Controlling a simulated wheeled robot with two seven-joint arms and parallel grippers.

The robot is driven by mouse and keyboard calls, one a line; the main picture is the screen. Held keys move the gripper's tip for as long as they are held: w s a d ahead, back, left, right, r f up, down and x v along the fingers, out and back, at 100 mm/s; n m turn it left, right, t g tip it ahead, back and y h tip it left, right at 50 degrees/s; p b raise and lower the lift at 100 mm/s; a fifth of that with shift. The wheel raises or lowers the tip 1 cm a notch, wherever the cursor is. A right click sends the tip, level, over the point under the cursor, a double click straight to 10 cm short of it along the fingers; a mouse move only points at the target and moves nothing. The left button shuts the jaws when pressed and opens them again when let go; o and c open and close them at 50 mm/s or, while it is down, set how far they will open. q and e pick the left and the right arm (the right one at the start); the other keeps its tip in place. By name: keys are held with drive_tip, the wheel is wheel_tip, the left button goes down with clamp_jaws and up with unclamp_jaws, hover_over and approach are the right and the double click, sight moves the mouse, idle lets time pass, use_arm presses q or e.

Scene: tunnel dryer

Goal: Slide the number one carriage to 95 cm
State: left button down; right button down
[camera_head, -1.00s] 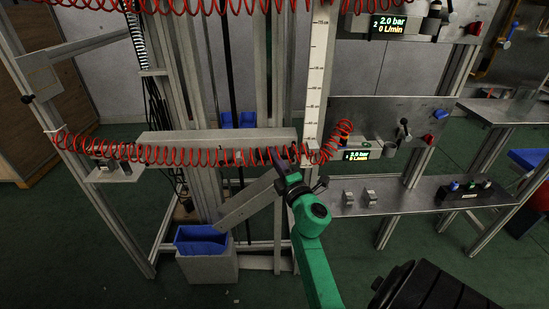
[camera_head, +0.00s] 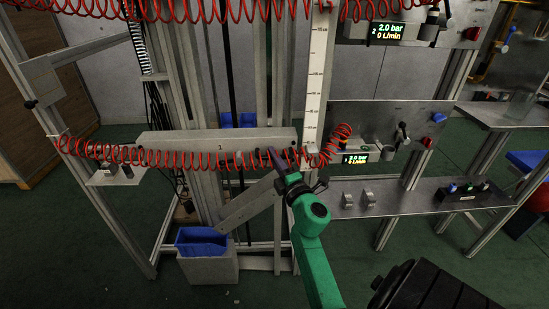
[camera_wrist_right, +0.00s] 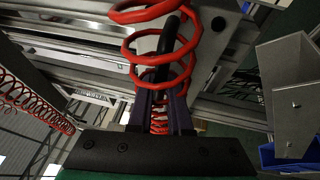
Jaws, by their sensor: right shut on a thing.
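The number one carriage (camera_head: 190,142) is a long grey horizontal beam marked "1", across the upright rails. A pale vertical scale (camera_head: 316,75) stands near its right end; its figures are too small to read surely. My right gripper (camera_head: 273,156) is at the right part of the carriage, among the red hose coils. In the wrist view its purple fingers (camera_wrist_right: 160,108) are shut on a dark handle (camera_wrist_right: 167,48), with red coils around it. The coils partly hide the grip. My left gripper is not in view.
A red coiled hose (camera_head: 105,151) runs along the carriage front. A second hose (camera_head: 190,10) hangs above. A panel with a "2.0 bar" display (camera_head: 357,157) and a shelf (camera_head: 400,199) stand to the right. A blue bin (camera_head: 201,240) is below left.

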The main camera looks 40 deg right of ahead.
wheel_tip(320, 180, up, 14)
drive_tip(key=p, duration=1.1)
drive_tip(key=shift+p, duration=0.4)
drive_tip(key=c, duration=0.8)
unclamp_jaws()
drive_tip(key=shift+f, duration=0.1)
drive_tip(key=shift+c, duration=0.2)
drive_tip(key=shift+w, duration=0.1)
drive_tip(key=shift+f, duration=0.15)
